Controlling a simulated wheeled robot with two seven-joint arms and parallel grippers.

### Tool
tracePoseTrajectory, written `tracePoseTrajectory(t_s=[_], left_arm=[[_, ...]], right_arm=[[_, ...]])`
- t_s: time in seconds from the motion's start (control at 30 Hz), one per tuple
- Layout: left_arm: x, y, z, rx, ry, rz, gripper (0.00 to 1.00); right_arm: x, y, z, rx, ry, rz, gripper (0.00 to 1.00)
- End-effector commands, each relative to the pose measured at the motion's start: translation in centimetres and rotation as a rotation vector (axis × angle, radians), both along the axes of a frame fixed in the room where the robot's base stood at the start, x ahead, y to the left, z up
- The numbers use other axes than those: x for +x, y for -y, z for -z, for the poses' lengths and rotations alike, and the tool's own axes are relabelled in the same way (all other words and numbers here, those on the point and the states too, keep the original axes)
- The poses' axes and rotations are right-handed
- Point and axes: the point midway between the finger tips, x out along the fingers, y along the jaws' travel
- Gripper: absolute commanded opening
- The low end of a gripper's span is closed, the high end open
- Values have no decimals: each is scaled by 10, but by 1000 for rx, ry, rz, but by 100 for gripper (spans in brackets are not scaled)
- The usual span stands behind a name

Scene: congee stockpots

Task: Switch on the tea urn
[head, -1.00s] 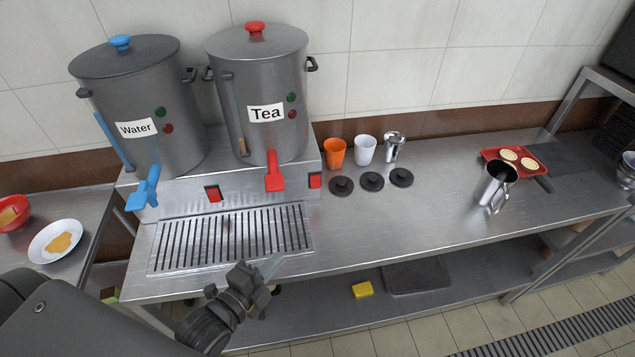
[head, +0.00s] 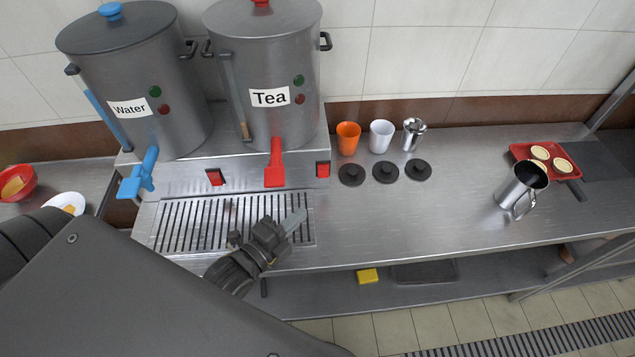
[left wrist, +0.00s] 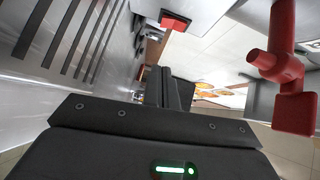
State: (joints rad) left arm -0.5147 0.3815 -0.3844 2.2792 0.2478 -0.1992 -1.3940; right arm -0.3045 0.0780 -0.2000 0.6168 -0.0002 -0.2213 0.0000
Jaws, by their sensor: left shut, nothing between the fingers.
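The tea urn (head: 262,75) is a grey pot labelled "Tea" with a red lid knob, standing on the steel counter unit. Its red tap (head: 275,165) hangs at the front and also shows in the left wrist view (left wrist: 285,70). One red switch (head: 323,170) is on the panel right of the tap, another red switch (head: 215,177) left of it. A red switch (left wrist: 174,20) shows in the left wrist view; I cannot tell which. My left gripper (head: 295,221) is shut and empty over the drip grate, below and in front of the tap, apart from both switches. My right gripper is not in view.
The water urn (head: 135,85) with a blue tap (head: 140,176) stands to the left. An orange cup (head: 348,138), a white cup (head: 381,136), a metal cup (head: 412,134) and black lids stand to the right. A metal jug (head: 521,188) is farther right. The middle counter is clear.

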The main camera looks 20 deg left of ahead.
Motion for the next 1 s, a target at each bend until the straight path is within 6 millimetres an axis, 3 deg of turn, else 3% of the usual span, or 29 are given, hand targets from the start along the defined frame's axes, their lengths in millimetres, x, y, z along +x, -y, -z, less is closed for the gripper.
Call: tracePoseTrajectory(t_s=[0.13, 0.4, 0.5, 0.7, 1.0], left_arm=[[29, 7, -2, -1, 2, -3, 0], [81, 21, 3, -1, 1, -3, 0], [94, 12, 6, 4, -1, -2, 0], [109, 3, 10, 0, 0, -2, 0], [112, 0, 12, 0, -1, -2, 0]], right_arm=[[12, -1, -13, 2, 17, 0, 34], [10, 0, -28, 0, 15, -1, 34], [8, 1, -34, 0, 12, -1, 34], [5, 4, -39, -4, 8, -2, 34], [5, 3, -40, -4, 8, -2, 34]])
